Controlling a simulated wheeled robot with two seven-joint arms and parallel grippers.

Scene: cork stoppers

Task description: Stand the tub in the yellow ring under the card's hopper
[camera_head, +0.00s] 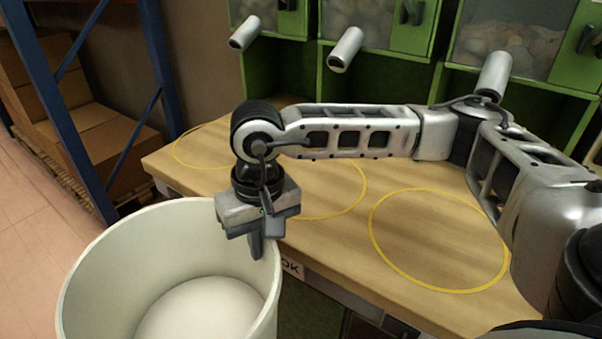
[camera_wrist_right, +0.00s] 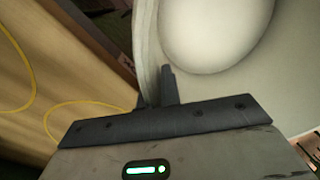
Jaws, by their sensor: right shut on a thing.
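The large white tub (camera_head: 170,240) is at the lower left in the head view, in front of the table's front edge. It looks empty; its lower part is cut off. My right gripper (camera_head: 257,240) is shut on the tub's rim at the right side. The wrist view shows the fingers (camera_wrist_right: 162,88) across the tub wall (camera_wrist_right: 285,95). Three yellow rings lie on the table: left (camera_head: 175,150), middle (camera_head: 364,185) and right (camera_head: 450,291). A card (camera_head: 292,268) on the table's front edge is mostly hidden; only "OK" shows. My left gripper is not in view.
Blue shelving (camera_head: 65,110) with cardboard boxes is at the left. The tabletop inside the rings looks clear, though my arm hides parts.

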